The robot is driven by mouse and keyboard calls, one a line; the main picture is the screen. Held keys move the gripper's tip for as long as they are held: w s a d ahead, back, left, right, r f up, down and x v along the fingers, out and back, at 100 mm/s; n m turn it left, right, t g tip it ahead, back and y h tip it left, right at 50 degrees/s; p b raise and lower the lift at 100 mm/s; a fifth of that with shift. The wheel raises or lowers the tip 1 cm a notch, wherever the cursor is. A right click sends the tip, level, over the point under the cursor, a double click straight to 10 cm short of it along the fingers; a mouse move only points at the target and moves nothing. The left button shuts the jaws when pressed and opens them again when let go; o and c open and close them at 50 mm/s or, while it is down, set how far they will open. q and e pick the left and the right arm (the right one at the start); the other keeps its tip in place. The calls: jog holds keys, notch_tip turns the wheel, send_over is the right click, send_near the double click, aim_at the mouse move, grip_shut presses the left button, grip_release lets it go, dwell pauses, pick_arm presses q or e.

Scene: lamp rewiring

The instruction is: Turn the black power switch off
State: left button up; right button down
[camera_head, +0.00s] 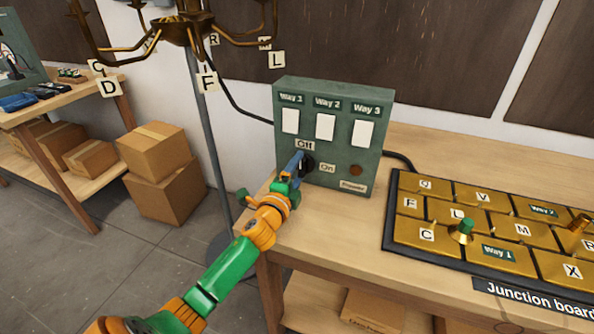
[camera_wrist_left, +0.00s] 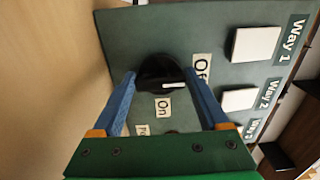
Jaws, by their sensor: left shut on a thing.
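The black power switch (camera_head: 309,167) is a round knob low on the front of the green switch box (camera_head: 339,184), between the "Off" label (camera_head: 305,144) and the "On" label (camera_head: 327,168). In the left wrist view the black knob (camera_wrist_left: 157,67) shows a short white mark near the "On" label; I cannot tell exactly which label it points at. My left gripper (camera_head: 302,163) is shut on the knob, with one blue finger on each side. The fingers partly hide the knob in the head view. My right gripper is not in view.
Three white switches, Way 1 (camera_head: 290,121), Way 2 (camera_head: 325,126) and Way 3 (camera_head: 362,133), sit above the knob. A brown round indicator (camera_head: 356,170) is at its right. The junction board (camera_head: 390,232) lies right of the box.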

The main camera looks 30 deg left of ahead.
pick_arm(q)
jog(key=shift+r, duration=0.1)
jog(key=o, duration=1)
jog(key=shift+o, duration=1.2)
jog(key=shift+w, duration=0.1)
jog(key=v, duration=0.7)
